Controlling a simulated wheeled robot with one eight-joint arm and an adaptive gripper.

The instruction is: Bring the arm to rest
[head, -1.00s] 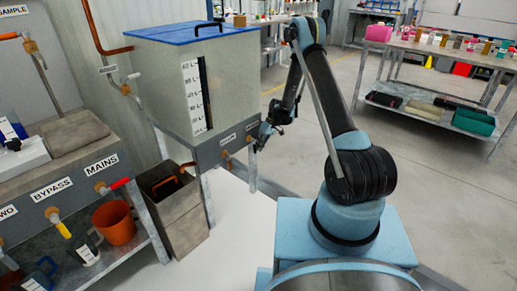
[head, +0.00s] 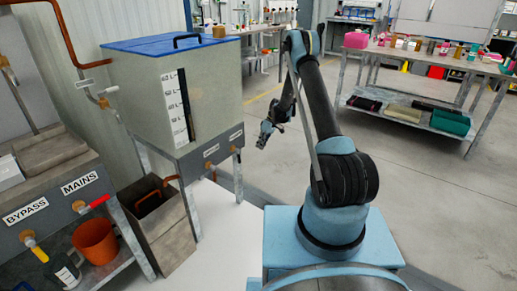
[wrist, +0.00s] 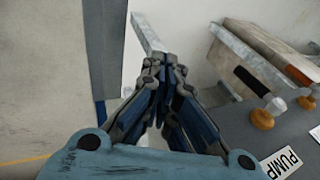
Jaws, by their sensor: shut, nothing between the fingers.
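My gripper (head: 264,138) hangs in open air in the head view, to the right of the tank stand, with its fingers pointing down. In the wrist view my gripper (wrist: 166,66) has its fingers together with nothing between them. My arm reaches up from its base, bends at the elbow and comes down to the gripper. A gap shows between the gripper and the nearest leg of the tank stand.
A tank (head: 185,85) with a blue lid (head: 170,43) stands left of my arm. Its labelled panel carries taps; a PUMP label (wrist: 285,163) shows in the wrist view. Open floor (head: 420,200) lies to the right.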

